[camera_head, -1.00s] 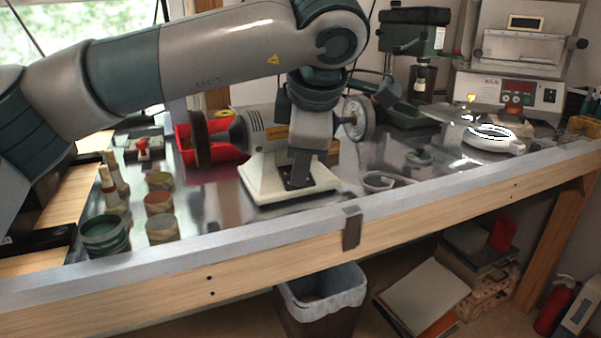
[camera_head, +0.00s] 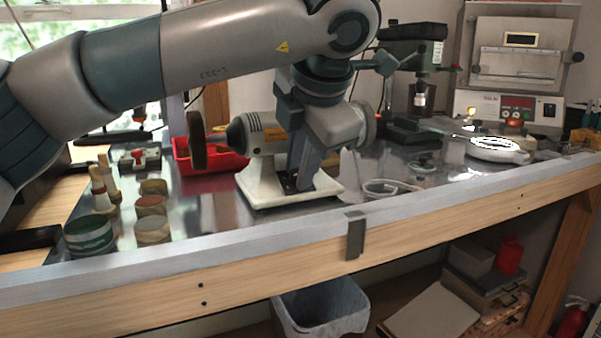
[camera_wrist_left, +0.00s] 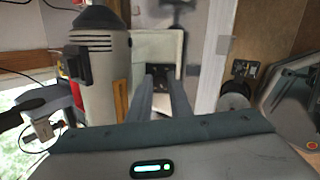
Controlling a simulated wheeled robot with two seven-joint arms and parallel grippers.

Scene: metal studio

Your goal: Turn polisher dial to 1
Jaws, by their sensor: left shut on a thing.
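The polisher (camera_head: 262,137) stands on the bench with a white base (camera_head: 255,187), a grey motor body and a round wheel at each end. Its body also shows at the left of the left wrist view (camera_wrist_left: 105,85). My left gripper (camera_head: 290,186) reaches down from above, its fingertips at the dark plate on the front of the base. It is shut on the small dial there, which the fingers mostly hide. In the left wrist view the fingers (camera_wrist_left: 165,80) point at the dark plate (camera_wrist_left: 188,71). The dial's marks cannot be read. My right gripper is not in view.
A red bin (camera_head: 213,157) sits behind the polisher. Several jars, including a green one (camera_head: 90,235), stand at the left. A drill press (camera_head: 415,60) and a ring-shaped white tool (camera_head: 497,150) are to the right. The metal bench top in front is mostly clear.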

